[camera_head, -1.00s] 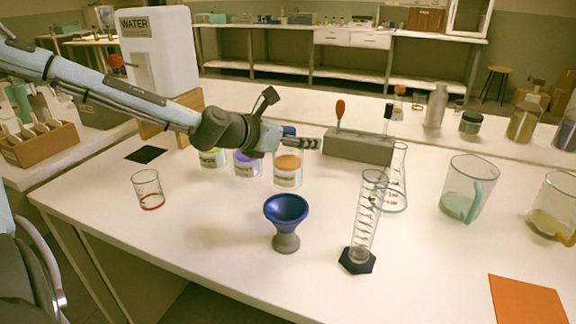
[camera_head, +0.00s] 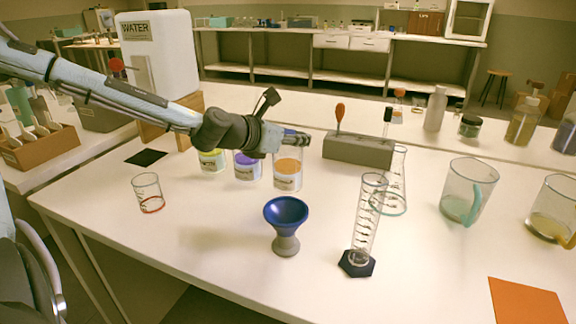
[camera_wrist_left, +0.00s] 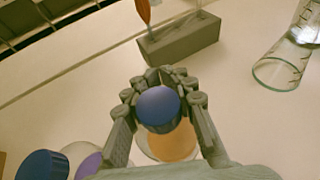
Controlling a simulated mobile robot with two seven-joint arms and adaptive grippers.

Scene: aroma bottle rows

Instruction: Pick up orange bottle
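The orange bottle (camera_head: 288,174) is a clear jar with orange content and a white label, standing upright on the white table. Its blue cap (camera_wrist_left: 158,106) shows in the left wrist view between the fingers of my left gripper (camera_head: 303,138). The fingers (camera_wrist_left: 165,74) curl around the cap and their tips come close together beyond it; the gripper appears shut on the bottle at the cap. My right gripper is not in view.
A purple bottle (camera_head: 247,167) and a yellow-green bottle (camera_head: 211,160) stand to the left. A grey rack (camera_head: 358,150) is behind. A blue funnel-shaped cup (camera_head: 286,213), a graduated cylinder (camera_head: 362,225) and a flask (camera_head: 394,185) stand nearer and to the right.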

